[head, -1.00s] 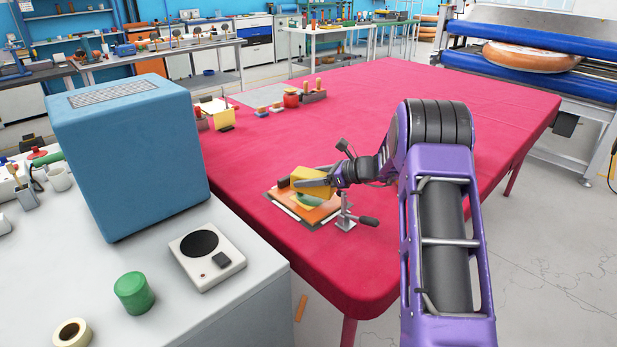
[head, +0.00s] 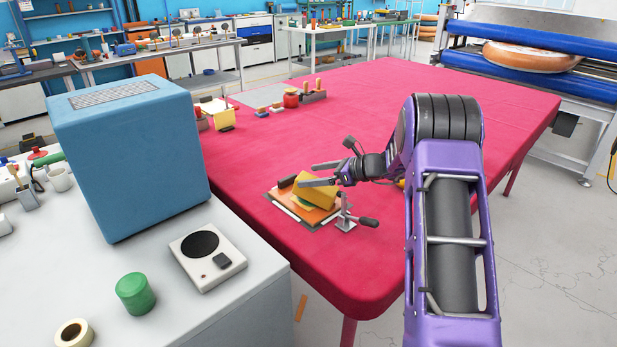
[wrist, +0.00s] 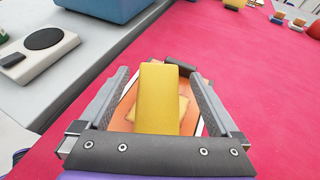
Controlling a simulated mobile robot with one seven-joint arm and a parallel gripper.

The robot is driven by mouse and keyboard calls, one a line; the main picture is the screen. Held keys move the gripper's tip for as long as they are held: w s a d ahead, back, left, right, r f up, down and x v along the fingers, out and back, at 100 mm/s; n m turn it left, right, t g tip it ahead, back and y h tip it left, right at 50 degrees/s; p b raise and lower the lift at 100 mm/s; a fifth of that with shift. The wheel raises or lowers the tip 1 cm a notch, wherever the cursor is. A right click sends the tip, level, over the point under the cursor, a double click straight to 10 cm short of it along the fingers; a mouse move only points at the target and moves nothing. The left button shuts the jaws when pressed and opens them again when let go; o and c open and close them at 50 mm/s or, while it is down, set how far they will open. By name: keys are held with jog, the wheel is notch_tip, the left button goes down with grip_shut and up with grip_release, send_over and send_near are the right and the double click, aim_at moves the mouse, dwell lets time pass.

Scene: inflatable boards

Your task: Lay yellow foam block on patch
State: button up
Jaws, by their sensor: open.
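The yellow foam block (head: 316,190) rests tilted on top of the patch stack on the red-covered table; it also shows in the wrist view (wrist: 158,97). In the wrist view a tan patch edge (wrist: 183,108) shows beside the block. How much of the patch the block covers is hidden. My gripper (head: 310,175) is open, just above the block, its fingers apart on either side and not pressing on it.
A metal clamp (head: 345,216) with a black handle stands at the right edge of the stack, close to my gripper. A blue box (head: 130,150) and a scale (head: 207,255) stand on the grey bench at left.

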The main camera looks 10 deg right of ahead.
jog(key=v, duration=1)
jog(key=shift+p, duration=0.3)
